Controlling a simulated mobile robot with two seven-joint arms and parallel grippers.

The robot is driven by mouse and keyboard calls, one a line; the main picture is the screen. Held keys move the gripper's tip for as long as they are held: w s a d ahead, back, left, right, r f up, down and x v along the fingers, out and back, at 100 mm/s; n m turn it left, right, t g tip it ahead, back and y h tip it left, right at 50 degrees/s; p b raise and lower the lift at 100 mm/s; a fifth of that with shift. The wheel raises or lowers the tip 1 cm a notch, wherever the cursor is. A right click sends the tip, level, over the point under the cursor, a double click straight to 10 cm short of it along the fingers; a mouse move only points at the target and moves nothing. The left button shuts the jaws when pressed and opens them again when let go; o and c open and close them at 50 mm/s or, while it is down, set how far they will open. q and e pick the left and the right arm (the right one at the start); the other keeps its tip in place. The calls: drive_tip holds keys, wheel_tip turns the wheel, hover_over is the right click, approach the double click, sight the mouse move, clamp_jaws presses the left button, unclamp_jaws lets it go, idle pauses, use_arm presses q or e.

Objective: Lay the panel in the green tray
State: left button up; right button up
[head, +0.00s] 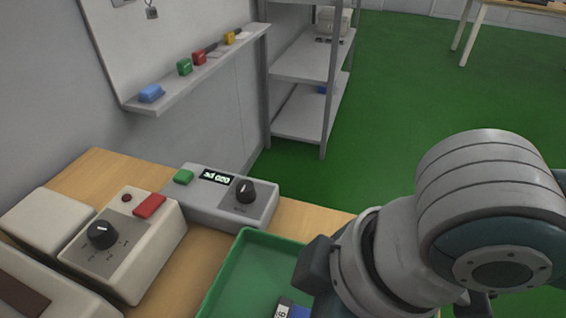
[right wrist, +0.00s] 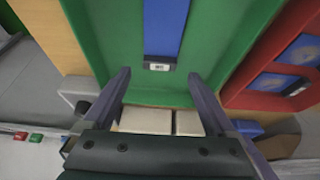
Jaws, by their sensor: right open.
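The green tray (head: 245,268) is at the bottom centre of the head view, partly hidden by my right arm. In the right wrist view the green tray (right wrist: 105,35) fills the upper middle. A blue panel (right wrist: 165,25) with a pale end label lies over the tray floor; I cannot tell whether it rests flat. In the head view only a small blue and white part of it (head: 299,312) shows at the bottom edge. My right gripper (right wrist: 159,75) is open, its fingers on either side of the panel's labelled end, apart from it. My left gripper is not in view.
A red tray (right wrist: 241,96) with blue panels stands right of the green tray in the wrist view. A grey device (head: 218,212) with a display and a white box (head: 140,265) with a black knob stand behind and left of the green tray. Grey shelves (head: 300,62) stand beyond.

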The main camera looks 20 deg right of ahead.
wheel_tip(320, 180, up, 10)
drive_tip(key=s+d+m+t+p, duration=0.1)
drive_tip(key=s+m+t+p, duration=0.1)
drive_tip(key=m, duration=0.1)
drive_tip(key=s+d+f+m+h, duration=0.2)
drive_tip(key=s+d+m, duration=0.4)
drive_tip(key=d, duration=0.5)
drive_tip(key=shift+f+g+h, duration=0.3)
drive_tip(key=shift+g+h, duration=0.1)
drive_tip(key=shift+h, duration=0.3)
wheel_tip(320, 180, up, 49)
drive_tip(key=p, duration=4.9)
